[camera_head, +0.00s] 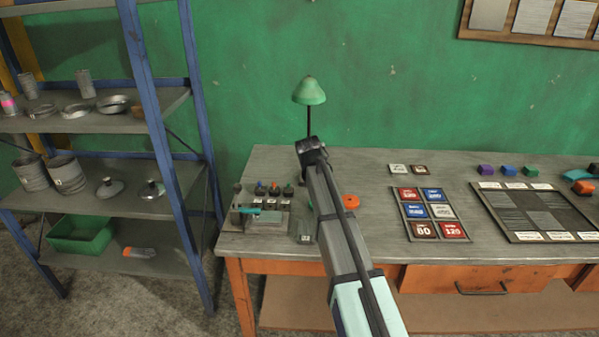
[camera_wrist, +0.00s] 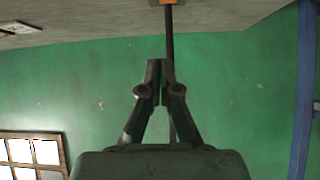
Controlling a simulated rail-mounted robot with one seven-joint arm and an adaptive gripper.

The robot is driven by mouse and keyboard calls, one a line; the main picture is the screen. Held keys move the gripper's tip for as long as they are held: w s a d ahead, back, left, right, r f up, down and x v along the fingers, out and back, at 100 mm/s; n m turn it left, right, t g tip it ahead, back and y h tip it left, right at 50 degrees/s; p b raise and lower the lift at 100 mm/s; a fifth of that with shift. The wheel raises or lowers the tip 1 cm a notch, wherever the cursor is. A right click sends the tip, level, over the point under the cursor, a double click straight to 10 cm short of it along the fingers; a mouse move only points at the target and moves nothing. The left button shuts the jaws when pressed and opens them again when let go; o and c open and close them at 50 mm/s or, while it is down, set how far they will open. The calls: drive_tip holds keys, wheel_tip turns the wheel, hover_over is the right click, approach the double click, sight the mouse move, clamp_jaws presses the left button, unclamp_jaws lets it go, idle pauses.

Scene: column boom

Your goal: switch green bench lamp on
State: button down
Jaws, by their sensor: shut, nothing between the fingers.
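The green bench lamp (camera_head: 309,91) stands at the back of the workbench in the head view, its shade up against the green wall. I see no glow from it. Its dark post (camera_head: 308,122) runs down behind my gripper (camera_head: 311,147), so its base is hidden there. In the wrist view, which looks upside down, a dark post (camera_wrist: 169,40) runs behind my gripper (camera_wrist: 161,68) to an orange part (camera_wrist: 167,2) at the top edge. My fingers are together and empty, in line with the post. I cannot tell whether they touch it. No switch is clearly visible.
The workbench (camera_head: 375,258) holds an orange disc (camera_head: 350,202) beside my arm, a tool rack (camera_head: 264,216) on the left, a card board (camera_head: 432,215) and a dark tray (camera_head: 535,238) on the right. A blue-posted shelf (camera_head: 168,150) stands left.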

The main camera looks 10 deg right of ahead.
drive_tip(key=a, duration=0.2)
drive_tip(key=shift+s+a+r+n, duration=0.1)
drive_tip(key=shift+a+r+n, duration=0.05)
drive_tip(key=shift+a+n, duration=0.2)
drive_tip(key=p+x, duration=0.2)
drive_tip(key=x, duration=0.7)
drive_tip(key=shift+w+p, duration=0.25)
drive_tip(key=shift+p, duration=0.05)
drive_tip(key=shift+w+f+p, duration=0.15)
drive_tip(key=shift+f+p, duration=0.05)
drive_tip(key=shift+f, duration=0.4)
drive_tip(key=shift+w+f+p, duration=0.2)
drive_tip(key=shift+f, duration=0.35)
drive_tip(key=shift+w+f+p, duration=0.15)
drive_tip(key=shift+f+p, duration=0.15)
drive_tip(key=shift+f, duration=0.85)
drive_tip(key=shift+d, duration=0.1)
